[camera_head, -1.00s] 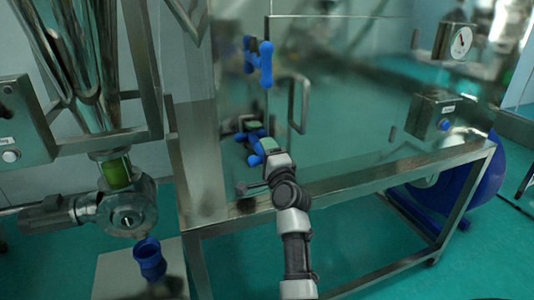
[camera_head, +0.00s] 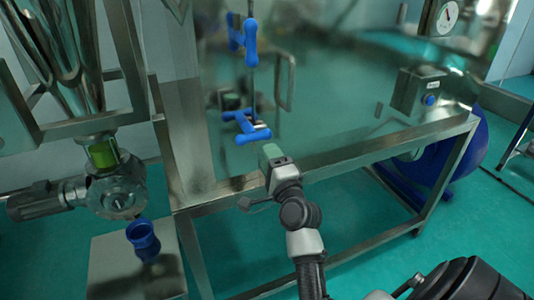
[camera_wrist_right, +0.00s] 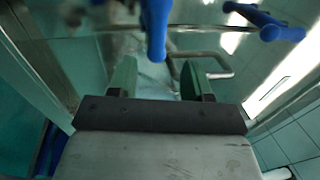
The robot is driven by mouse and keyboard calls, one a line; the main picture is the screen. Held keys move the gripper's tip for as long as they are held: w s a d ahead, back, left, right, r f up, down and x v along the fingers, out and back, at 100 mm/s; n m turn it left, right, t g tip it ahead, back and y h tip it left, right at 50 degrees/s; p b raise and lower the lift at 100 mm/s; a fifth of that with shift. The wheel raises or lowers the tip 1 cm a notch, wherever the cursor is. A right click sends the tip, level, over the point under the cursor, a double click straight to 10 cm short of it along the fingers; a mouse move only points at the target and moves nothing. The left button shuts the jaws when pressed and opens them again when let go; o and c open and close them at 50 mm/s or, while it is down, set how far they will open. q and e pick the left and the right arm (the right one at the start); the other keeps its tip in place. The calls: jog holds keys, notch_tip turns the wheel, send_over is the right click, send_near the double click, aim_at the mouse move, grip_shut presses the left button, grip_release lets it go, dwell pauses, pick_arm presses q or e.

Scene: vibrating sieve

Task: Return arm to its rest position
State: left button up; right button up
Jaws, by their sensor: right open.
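My right gripper (camera_head: 270,155) is in front of the steel cabinet (camera_head: 340,120), just below the lower blue handle (camera_head: 245,127). In the right wrist view its two green fingers (camera_wrist_right: 158,78) stand apart with nothing between them. A blue handle (camera_wrist_right: 156,30) shows beyond the fingers in that view, and another blue handle (camera_wrist_right: 265,22) is at the upper right. The upper blue handle (camera_head: 243,38) is on the cabinet front above. My left gripper is not in view.
A steel hopper with a green sight section (camera_head: 103,153) stands at the left. Below its outlet, a blue cup (camera_head: 143,238) stands on a grey stand. A control box (camera_head: 420,92) and gauge (camera_head: 447,17) are at the right. Green floor lies below the cabinet frame.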

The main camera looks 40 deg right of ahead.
dwell(0.4)
jog(key=w+a+f+n+g+y+b, duration=0.1)
jog(key=a+f+n+g+y, duration=0.15)
jog(key=f, duration=0.95)
jog(key=w+a+f+n+g+y, duration=0.1)
jog(key=a+f+n+g, duration=0.25)
jog(key=f, duration=0.85)
jog(key=s+a+f+n+g+y, duration=0.1)
jog(key=s+a+f+n+g, duration=0.2)
jog(key=f, duration=0.6)
jog(key=s+a+f+n+y, duration=0.1)
jog(key=s+a+f+n, duration=0.2)
jog(key=s+f, duration=0.35)
jog(key=s+a+f+n+g+b, duration=0.15)
jog(key=s+f+n+g, duration=0.45)
jog(key=s+f, duration=1.2)
jog(key=s+f+n+g, duration=0.2)
jog(key=s+f, duration=0.1)
jog(key=s, duration=0.6)
jog(key=s+f+n+g, duration=0.1)
jog(key=s+f+n, duration=0.2)
jog(key=s, duration=0.6)
jog(key=shift+s+d+f+n+g, duration=0.35)
jog(key=shift+d+f+g, duration=0.1)
jog(key=shift+f, duration=0.2)
jog(key=shift+h, duration=0.25)
